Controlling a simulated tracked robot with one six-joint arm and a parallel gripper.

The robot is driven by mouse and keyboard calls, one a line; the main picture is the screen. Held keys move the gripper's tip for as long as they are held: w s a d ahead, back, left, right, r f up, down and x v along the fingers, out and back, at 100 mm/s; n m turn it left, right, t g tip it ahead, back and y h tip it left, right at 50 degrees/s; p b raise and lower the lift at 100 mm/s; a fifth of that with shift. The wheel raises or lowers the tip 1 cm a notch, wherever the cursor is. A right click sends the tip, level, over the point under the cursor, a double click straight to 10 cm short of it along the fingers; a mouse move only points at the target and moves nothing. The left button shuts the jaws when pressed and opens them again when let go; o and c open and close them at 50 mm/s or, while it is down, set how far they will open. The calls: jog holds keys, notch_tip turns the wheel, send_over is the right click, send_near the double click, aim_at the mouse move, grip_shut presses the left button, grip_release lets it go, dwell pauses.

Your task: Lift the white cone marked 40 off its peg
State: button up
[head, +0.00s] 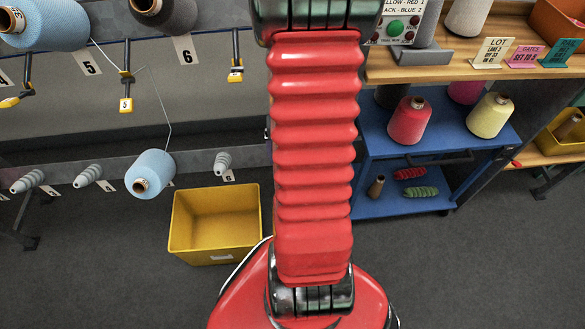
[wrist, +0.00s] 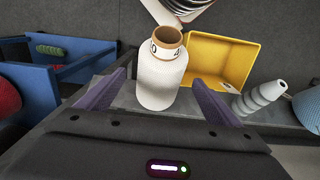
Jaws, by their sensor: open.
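The white cone (wrist: 163,84) stands between the two fingers of my gripper (wrist: 163,74) in the wrist view. Its brown tube end faces up, and a 0 and a 4 are partly visible on the tube's rim area. The fingers are open, one on each side, and gaps seem to show; I cannot tell whether either touches it. The peg under this cone is hidden. In the head view my red arm covers the gripper and this cone.
A yellow bin (head: 215,222) is on the floor; it also shows in the wrist view (wrist: 222,58). An empty grey peg (wrist: 258,97) is beside the cone. A blue cone (head: 150,173) hangs on the rail. A blue cart (head: 440,203) with cones stands right.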

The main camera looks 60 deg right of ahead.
jog(key=shift+f, duration=4.25)
jog(key=shift+c, duration=0.5)
jog(key=c, duration=1.4)
jog(key=shift+c, duration=0.2)
jog(key=shift+s+a+r, duration=0.35)
jog(key=shift+a+r, duration=0.05)
jog(key=shift+r, duration=0.1)
